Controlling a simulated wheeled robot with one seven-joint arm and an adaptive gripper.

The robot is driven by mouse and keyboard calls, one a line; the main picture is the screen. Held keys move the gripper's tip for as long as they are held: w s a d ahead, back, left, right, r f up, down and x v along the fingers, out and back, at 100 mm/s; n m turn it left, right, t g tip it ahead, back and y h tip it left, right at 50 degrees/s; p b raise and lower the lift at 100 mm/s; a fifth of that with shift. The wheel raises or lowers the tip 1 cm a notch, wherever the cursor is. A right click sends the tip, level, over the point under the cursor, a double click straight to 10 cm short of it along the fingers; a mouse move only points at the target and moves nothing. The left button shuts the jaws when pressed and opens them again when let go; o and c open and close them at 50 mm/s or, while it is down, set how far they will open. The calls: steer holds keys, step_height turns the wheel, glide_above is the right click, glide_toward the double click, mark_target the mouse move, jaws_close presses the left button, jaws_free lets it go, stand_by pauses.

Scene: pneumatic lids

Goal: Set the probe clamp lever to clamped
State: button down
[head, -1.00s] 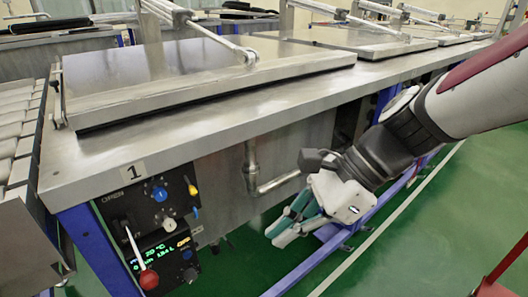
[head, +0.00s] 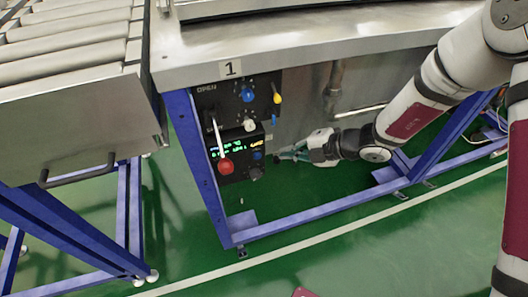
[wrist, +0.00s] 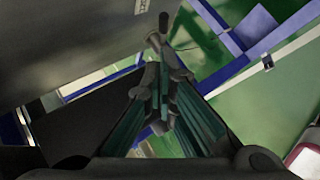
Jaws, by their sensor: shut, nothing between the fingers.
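The black control panel (head: 205,100) hangs under the front edge of the steel table in the head view. It carries a red-ball lever (head: 225,166) with a pale rod, and a yellow-tipped lever (head: 277,98) at its right edge. I cannot tell from any label which is the probe clamp lever. My gripper (head: 284,155), with teal fingers, is just right of the panel's lower part and points left toward it. In the wrist view the fingers (wrist: 162,95) are together and empty. A dark rod-like part (wrist: 162,24) shows beyond the tips; contact cannot be judged.
A blue knob (head: 247,95) and a pale knob (head: 249,125) sit on the panel. Blue frame legs (head: 200,165) and a roller conveyor (head: 70,55) stand left. Green floor in front is open.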

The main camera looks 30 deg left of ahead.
steer(key=shift+a, duration=0.1)
steer(key=b+x, duration=0.3)
steer(key=x, duration=0.6)
steer(key=shift+a+f+b, duration=0.25)
steer(key=shift+f+b, duration=0.05)
steer(key=shift+b, duration=0.1)
steer(key=shift+w+d+f+m+g+y+p, duration=0.3)
steer(key=shift+w+f+m+g+y+p, duration=0.15)
steer(key=shift+g+y+p, duration=0.2)
stand_by(0.4)
steer(key=f+y, duration=0.1)
steer(key=f+m+g+y+b, duration=0.1)
steer(key=f+m+g+y, duration=0.1)
steer(key=f+y, duration=0.1)
steer(key=shift+w+d+b, duration=0.3)
steer(key=shift+w, duration=0.05)
steer(key=shift+f, duration=0.25)
stand_by(1.2)
